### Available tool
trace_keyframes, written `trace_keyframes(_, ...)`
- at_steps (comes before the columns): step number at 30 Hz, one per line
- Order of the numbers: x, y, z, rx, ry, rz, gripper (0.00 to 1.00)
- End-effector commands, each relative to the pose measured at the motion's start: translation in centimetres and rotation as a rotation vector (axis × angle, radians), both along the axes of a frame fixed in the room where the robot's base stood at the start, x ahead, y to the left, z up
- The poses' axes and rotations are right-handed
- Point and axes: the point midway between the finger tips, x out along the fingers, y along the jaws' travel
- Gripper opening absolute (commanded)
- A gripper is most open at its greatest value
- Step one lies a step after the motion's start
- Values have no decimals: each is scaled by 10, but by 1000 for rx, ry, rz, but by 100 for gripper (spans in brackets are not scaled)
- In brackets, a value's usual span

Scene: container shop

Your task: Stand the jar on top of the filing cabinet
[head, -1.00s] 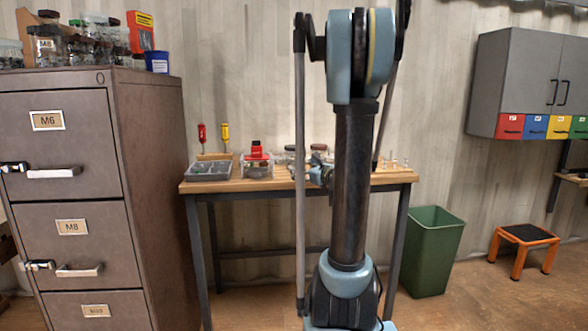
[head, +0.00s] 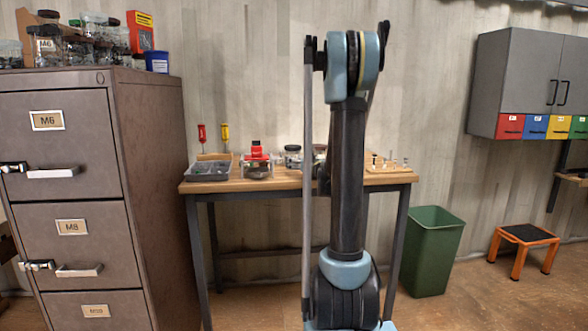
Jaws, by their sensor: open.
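The grey-brown filing cabinet (head: 150,190) stands at the left, its drawers labelled M6, M8 and a third label. Several glass jars crowd its top, one labelled M6 (head: 46,46). On the wooden workbench (head: 230,185), a dark-lidded jar (head: 292,156) stands upright. Another jar (head: 319,151) with a brownish lid is partly hidden by my arm. I cannot tell which jar the task means. My gripper is not in view; my arm stands upright in front of the bench and covers its middle.
The cabinet top also holds a red box (head: 140,32) and a blue tub (head: 157,61). On the bench are a grey tray (head: 208,170), a clear bin (head: 257,166) and screwdrivers (head: 225,136). A green waste bin (head: 430,255) and orange stool (head: 525,240) stand right.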

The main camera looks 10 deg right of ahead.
Motion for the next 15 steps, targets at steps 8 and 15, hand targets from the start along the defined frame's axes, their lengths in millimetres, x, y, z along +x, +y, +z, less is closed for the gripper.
trace_keyframes(8,14,5,-1,0,0,0,80)
trace_keyframes(15,38,14,-4,-1,0,1,80)
